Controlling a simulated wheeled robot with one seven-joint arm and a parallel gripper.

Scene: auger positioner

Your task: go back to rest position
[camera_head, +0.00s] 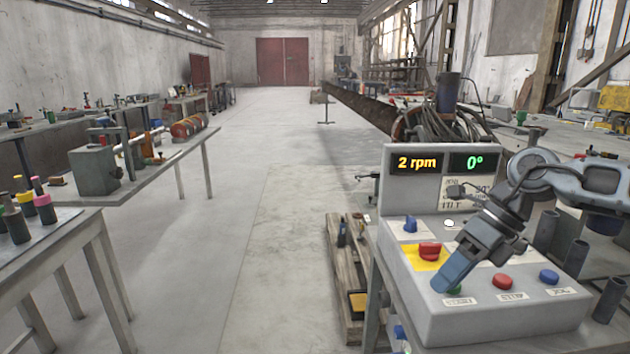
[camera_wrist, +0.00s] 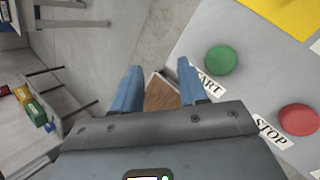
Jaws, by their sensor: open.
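My gripper (camera_head: 450,282) hangs over the front of the grey control box (camera_head: 455,328) in the head view, with its fingers angled down and to the left. In the wrist view the two blue fingers of my gripper (camera_wrist: 160,80) stand apart with nothing between them. The green START button (camera_wrist: 221,60) lies to the right of the fingers in the wrist view. In the head view it is mostly hidden behind the fingers. The red STOP button (camera_wrist: 299,119) is further right. The display (camera_head: 415,163) reads 2 rpm and 0°.
A red button on a yellow plate (camera_head: 424,262), a blue knob (camera_head: 410,224) and a blue button (camera_head: 548,276) sit on the box close around my gripper. Grey tubes (camera_head: 610,300) stand to its right. The floor (camera_head: 240,240) at left is open between benches.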

